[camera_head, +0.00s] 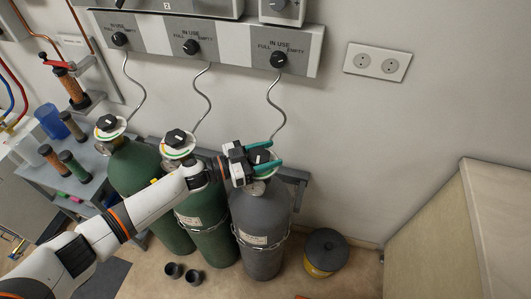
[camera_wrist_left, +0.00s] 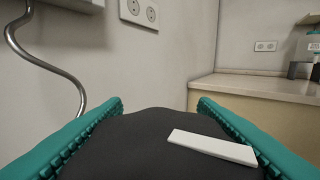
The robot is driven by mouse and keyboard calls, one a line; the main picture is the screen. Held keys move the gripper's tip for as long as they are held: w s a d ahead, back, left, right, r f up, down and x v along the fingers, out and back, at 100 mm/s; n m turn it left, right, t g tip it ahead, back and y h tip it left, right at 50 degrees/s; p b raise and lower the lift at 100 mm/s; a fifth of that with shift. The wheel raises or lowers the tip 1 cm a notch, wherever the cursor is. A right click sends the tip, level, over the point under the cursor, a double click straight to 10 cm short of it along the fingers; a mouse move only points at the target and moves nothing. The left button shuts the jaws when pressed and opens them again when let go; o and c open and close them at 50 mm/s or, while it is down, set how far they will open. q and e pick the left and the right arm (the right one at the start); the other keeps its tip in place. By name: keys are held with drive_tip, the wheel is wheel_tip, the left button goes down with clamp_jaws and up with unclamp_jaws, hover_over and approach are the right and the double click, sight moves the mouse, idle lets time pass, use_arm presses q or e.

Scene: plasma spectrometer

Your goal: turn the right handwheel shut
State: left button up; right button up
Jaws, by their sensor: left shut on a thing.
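Three gas cylinders stand in a row against the wall, two green and one grey, each with a dark handwheel on top. The right handwheel (camera_head: 259,156) sits on the grey cylinder (camera_head: 262,215). My left gripper (camera_head: 270,154) reaches it from the left, with its teal fingers on either side of it. In the left wrist view the black handwheel (camera_wrist_left: 120,145), with a white mark on top, fills the space between the fingers. The gripper is shut on it. The middle handwheel (camera_head: 176,138) and left handwheel (camera_head: 107,122) are free. My right gripper is not in view.
Curved metal hoses run from the cylinders to a wall panel (camera_head: 238,42) with "IN USE" knobs. A cart (camera_head: 60,173) with bottles stands left. A black and yellow bin (camera_head: 326,252) stands right of the grey cylinder, and a counter (camera_head: 440,235) farther right.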

sight(267, 156)
use_arm(q)
drive_tip(key=m+g+b, duration=0.1)
drive_tip(key=g, duration=0.1)
drive_tip(key=m+g+b, duration=0.1)
drive_tip(key=g+b, duration=0.1)
drive_tip(key=m+g+b, duration=0.1)
drive_tip(key=m+g, duration=0.1)
drive_tip(key=shift+s+f+g+h, duration=0.25)
drive_tip(key=shift+f+g+h, duration=0.05)
drive_tip(key=shift+h, duration=0.1)
drive_tip(key=shift+s+r+m+g+b, duration=0.1)
drive_tip(key=shift+s+m+g+b, duration=0.05)
drive_tip(key=shift+m+g+b, duration=0.45)
drive_tip(key=shift+s+r+m+g+b, duration=0.15)
drive_tip(key=shift+m+g+b, duration=0.25)
drive_tip(key=shift+g+b, duration=0.4)
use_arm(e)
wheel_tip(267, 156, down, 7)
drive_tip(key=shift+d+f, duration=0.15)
use_arm(q)
drive_tip(key=o, duration=1)
wheel_tip(267, 156, up, 10)
drive_tip(key=shift+b, duration=0.35)
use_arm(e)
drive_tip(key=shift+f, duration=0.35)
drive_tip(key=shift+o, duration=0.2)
